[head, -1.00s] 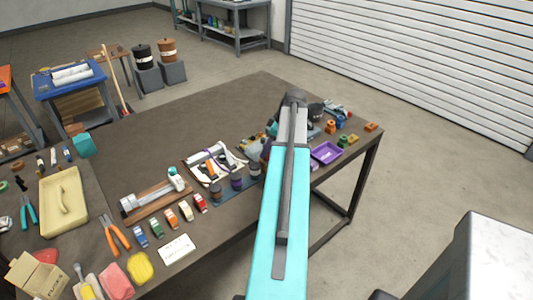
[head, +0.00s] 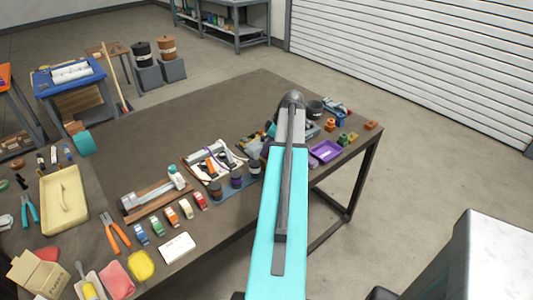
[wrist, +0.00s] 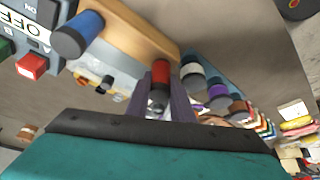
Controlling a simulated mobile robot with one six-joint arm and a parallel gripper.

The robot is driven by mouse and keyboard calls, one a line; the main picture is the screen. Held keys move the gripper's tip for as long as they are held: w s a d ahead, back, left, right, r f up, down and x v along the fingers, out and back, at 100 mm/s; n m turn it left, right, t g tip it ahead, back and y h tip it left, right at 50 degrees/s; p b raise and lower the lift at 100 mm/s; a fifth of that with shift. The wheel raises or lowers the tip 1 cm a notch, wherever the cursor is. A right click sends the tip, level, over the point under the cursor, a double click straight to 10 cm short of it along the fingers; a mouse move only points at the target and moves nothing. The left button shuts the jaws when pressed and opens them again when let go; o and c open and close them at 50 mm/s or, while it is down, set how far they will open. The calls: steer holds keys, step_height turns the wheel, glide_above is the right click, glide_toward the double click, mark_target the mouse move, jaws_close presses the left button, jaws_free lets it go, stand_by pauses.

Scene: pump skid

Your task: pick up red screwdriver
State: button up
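In the wrist view a red screwdriver handle (wrist: 161,73) sits at the near end of a wooden rack (wrist: 137,30). My gripper (wrist: 161,82) reaches toward it, with one dark purple finger on each side of the handle. The fingers stand apart; I cannot tell whether they touch the handle. The screwdriver's shaft cannot be made out. In the head view my arm hides the gripper and the red screwdriver.
A blue handle (wrist: 78,36) stands on the same rack, left of the red one. An OFF sign panel with a red button (wrist: 32,66) is at the left. Several jars, including a purple-lidded one (wrist: 218,92), are close on the right. A purple tray (head: 326,151) lies near the table edge.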

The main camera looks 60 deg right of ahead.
jaws_close()
steer(key=shift+r+b, duration=1.3)
steer(key=shift+r, duration=3.7)
